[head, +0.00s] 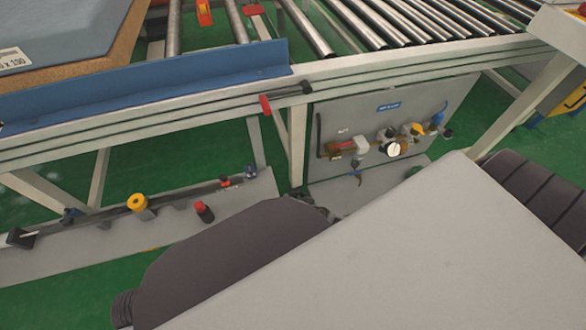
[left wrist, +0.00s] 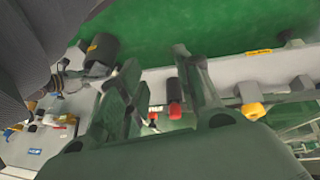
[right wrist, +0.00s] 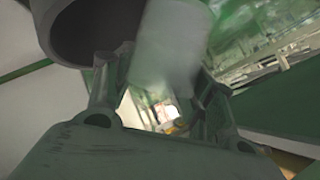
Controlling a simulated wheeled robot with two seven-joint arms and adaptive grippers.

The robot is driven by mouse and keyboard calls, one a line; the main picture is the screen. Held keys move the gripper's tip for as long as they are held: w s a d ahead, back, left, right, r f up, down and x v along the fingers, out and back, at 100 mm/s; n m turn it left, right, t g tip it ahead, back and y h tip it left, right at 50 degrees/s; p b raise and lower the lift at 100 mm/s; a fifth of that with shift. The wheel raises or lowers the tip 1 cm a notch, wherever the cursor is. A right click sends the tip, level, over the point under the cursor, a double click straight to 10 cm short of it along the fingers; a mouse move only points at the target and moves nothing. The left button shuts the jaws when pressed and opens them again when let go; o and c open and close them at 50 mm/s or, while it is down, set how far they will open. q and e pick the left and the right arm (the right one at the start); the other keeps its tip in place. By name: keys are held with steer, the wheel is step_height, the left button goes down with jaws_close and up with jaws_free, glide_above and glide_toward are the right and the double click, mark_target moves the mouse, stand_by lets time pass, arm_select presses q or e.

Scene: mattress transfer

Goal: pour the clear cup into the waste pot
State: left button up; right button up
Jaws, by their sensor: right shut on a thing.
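In the right wrist view my right gripper (right wrist: 160,68) is shut on a pale, translucent cup (right wrist: 172,35), which I take to be the clear cup. The cup stands between the fingers, and its top is cut off by the frame edge. A large dark round vessel (right wrist: 92,30) is close beside it at the upper left, perhaps the waste pot. I cannot tell whether they touch, and the cup's contents are unclear. My left gripper (left wrist: 157,60) is open and appears empty in the left wrist view. The head view shows neither cup nor pot clearly.
A conveyor frame with metal rollers (head: 380,25) crosses the head view, with a blue rail (head: 150,78) and a blue-topped mattress (head: 70,30). Below are a panel with valves (head: 395,148), a grey ledge with a red knob (head: 204,211) and a yellow knob (head: 138,202). Green floor shows beneath.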

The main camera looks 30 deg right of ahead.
steer(key=shift+d+r+y, duration=0.1)
steer(key=shift+d+y, duration=0.05)
steer(key=shift+y, duration=0.25)
steer(key=shift+w+d+r+m+g+y+b, duration=0.15)
steer(key=shift+d+r+m+g+y+b, duration=0.1)
steer(key=shift+m+g+y+b, duration=0.3)
steer(key=shift+d+m+y, duration=0.1)
steer(key=shift+m+y, duration=0.35)
steer(key=shift+y, duration=0.1)
arm_select(q)
steer(key=f, duration=0.2)
steer(key=d+f, duration=0.1)
steer(key=shift+w+f+t, duration=0.15)
steer(key=shift+w+t, duration=0.15)
steer(key=shift+w, duration=0.05)
steer(key=shift+h+b, duration=0.3)
steer(key=shift+d+f, duration=0.1)
steer(key=shift+f, duration=0.15)
arm_select(e)
steer(key=shift+d, duration=0.1)
